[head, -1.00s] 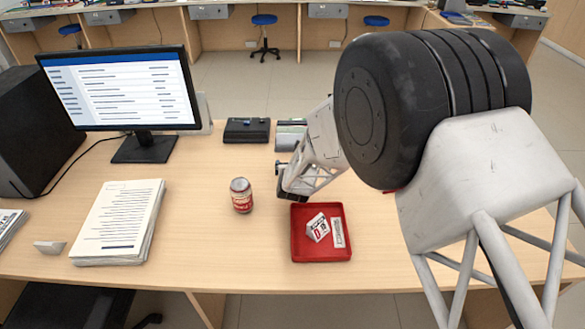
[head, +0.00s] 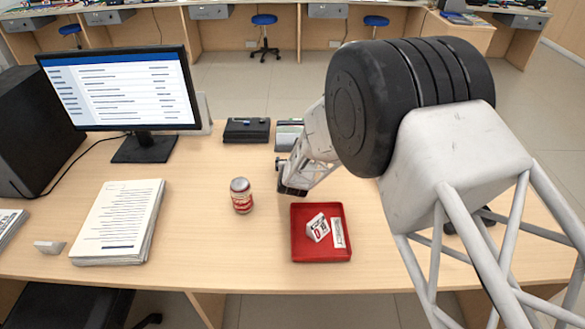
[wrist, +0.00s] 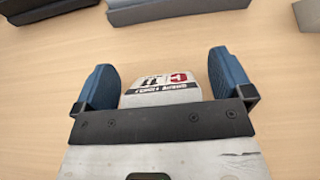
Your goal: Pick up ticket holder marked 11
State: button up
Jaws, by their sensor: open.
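A white ticket holder (wrist: 160,90) with red and black print lies between my gripper's two blue fingers in the wrist view. Its marking looks like 11, partly cut off by the gripper's body. My gripper (wrist: 164,78) is open, with a gap visible on both sides of the holder. In the head view my gripper (head: 283,178) is low over the desk, right of the can and behind the red tray. That holder is hidden there by the gripper.
A red tray (head: 297,250) holds another ticket holder (head: 318,228) and a white label piece (head: 338,233). A red can (head: 241,196) stands left of my gripper. A black device (head: 246,130) lies behind. Paper stack (head: 120,220) and monitor (head: 120,90) are at left.

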jog(key=c, duration=1)
jog(key=shift+r, duration=0.15)
jog(key=shift+r, duration=0.85)
jog(key=shift+s+r, duration=0.2)
jog(key=shift+r, duration=0.65)
jog(key=s+d, duration=0.1)
jog(key=s, duration=0.4)
jog(key=s+d+r, duration=0.1)
jog(key=s, duration=0.4)
jog(key=s+d, duration=0.1)
jog(key=s, duration=0.4)
jog(key=shift+d+r, duration=0.2)
jog(key=shift+d, duration=0.1)
jog(key=shift+s, duration=0.1)
